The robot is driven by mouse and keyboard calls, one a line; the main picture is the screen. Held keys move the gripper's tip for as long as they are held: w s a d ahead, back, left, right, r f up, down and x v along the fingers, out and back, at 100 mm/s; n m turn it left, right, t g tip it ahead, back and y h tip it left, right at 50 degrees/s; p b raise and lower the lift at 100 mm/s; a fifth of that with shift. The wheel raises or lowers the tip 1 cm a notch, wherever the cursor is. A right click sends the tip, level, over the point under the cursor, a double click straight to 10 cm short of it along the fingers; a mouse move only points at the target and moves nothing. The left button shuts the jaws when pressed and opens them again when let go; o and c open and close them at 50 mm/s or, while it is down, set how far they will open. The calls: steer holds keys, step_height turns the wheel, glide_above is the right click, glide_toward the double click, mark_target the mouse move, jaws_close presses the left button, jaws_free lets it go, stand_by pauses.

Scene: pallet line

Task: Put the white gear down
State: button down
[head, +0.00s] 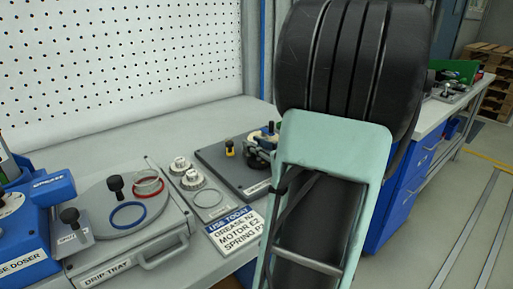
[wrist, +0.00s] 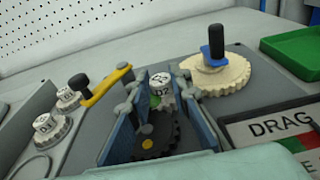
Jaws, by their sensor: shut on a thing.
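In the wrist view, my gripper (wrist: 160,84) has its two blue-grey fingers closed on a small white gear (wrist: 161,93) with a marked top and a green patch, near the fingertips. The gear is over a dark grey plate (wrist: 105,143). Whether it touches the plate is hidden. A dark toothed wheel (wrist: 155,137) shows between the fingers, nearer the camera. In the head view my own arm hides most of the gripper and the held gear.
A large cream gear (wrist: 222,75) with a black-topped blue knob stands right of the fingers. A yellow lever (wrist: 107,84) is close on the left. Two small white knobbed gears (head: 180,165) sit on a grey tray beside the drip tray (head: 150,243). A sign (head: 235,232) lies in front.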

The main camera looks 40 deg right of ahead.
steer(key=shift+f, duration=0.2)
steer(key=c, duration=1.8)
jaws_free()
steer(key=shift+r, duration=0.1)
steer(key=shift+o, duration=0.2)
steer(key=shift+s+r, duration=0.25)
steer(key=s, duration=0.3)
steer(key=s+a+r+p, duration=0.1)
steer(key=s, duration=0.3)
steer(key=s+p, duration=0.1)
steer(key=s, duration=0.3)
steer(key=shift+s+a+r, duration=0.15)
steer(key=shift+a+r, duration=0.05)
steer(key=shift+r, duration=0.1)
